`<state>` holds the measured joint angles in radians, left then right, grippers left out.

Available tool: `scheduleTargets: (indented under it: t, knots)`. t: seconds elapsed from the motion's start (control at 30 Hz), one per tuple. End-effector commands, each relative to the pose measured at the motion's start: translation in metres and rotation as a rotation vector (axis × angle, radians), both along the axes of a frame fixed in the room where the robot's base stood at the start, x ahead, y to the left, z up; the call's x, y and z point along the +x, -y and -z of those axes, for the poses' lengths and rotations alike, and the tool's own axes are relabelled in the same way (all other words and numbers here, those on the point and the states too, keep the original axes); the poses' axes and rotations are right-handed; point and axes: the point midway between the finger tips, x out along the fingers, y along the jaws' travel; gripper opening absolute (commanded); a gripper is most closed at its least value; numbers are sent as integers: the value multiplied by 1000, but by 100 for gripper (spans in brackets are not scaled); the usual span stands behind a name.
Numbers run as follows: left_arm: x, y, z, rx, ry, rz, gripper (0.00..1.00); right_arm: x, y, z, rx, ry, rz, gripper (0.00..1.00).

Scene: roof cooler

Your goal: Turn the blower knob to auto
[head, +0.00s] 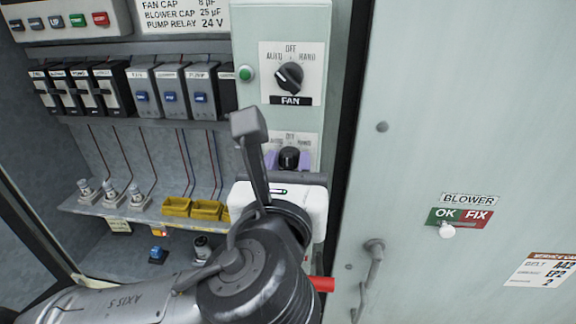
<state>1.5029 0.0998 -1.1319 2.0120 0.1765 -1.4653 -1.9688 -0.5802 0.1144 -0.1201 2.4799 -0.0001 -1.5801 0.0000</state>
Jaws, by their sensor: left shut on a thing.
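The lower selector knob (289,156), black and round, sits on a white plate (291,138) marked OFF at the top, with partly covered words to its left and right. Any name label under it is hidden by my gripper. My left gripper (288,160) reaches up from below, with a purple fingertip on each side of this knob, shut on it. The knob's pointer direction is too small to tell. Above it is a similar FAN knob (289,77), marked OFF, AUTO and HAND, with its grip slanted. My right gripper is not in view.
A green button (246,74) sits left of the FAN plate. Several breakers (140,90) and yellow blocks (206,209) fill the cabinet at left. The door at right bears a BLOWER OK/FIX tag (459,217) and a metal handle (372,270). A red part (322,284) shows beside my arm.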

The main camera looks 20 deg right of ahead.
Motion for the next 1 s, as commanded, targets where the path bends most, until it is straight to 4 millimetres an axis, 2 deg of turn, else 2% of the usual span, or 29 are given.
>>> scheduleTargets:
  t: [0.17,0.7,1.0]
  knots:
    - [0,0,0,-76,-38,0,7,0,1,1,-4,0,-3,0]
    - [-1,2,0,-470,-238,2,7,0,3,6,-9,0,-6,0]
    - [-1,2,-1,-620,-314,1,7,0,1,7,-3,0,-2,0]
